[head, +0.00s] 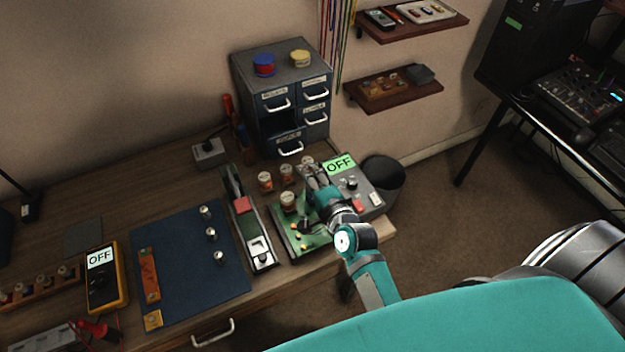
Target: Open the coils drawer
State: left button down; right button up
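A grey-blue drawer cabinet (243,90) stands at the back of the bench. It has several small labelled drawers with white handles: upper left (277,104), upper right (315,94), middle right (316,117) and bottom (290,148). The labels are too small to read surely, so I cannot tell which is the coils drawer. A dark recess shows at middle left. My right gripper (314,180) is well below and in front of the cabinet, over the green circuit board, apart from the drawers. Its fingers are too small and cluttered to judge. My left gripper is out of view.
A grey box with a green OFF display (340,165) stands close beside my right gripper. Small labelled jars (265,181) stand between the gripper and cabinet. A blue mat (190,280) and multimeter (103,280) lie left.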

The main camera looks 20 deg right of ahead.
jog(key=shift+v, duration=0.95)
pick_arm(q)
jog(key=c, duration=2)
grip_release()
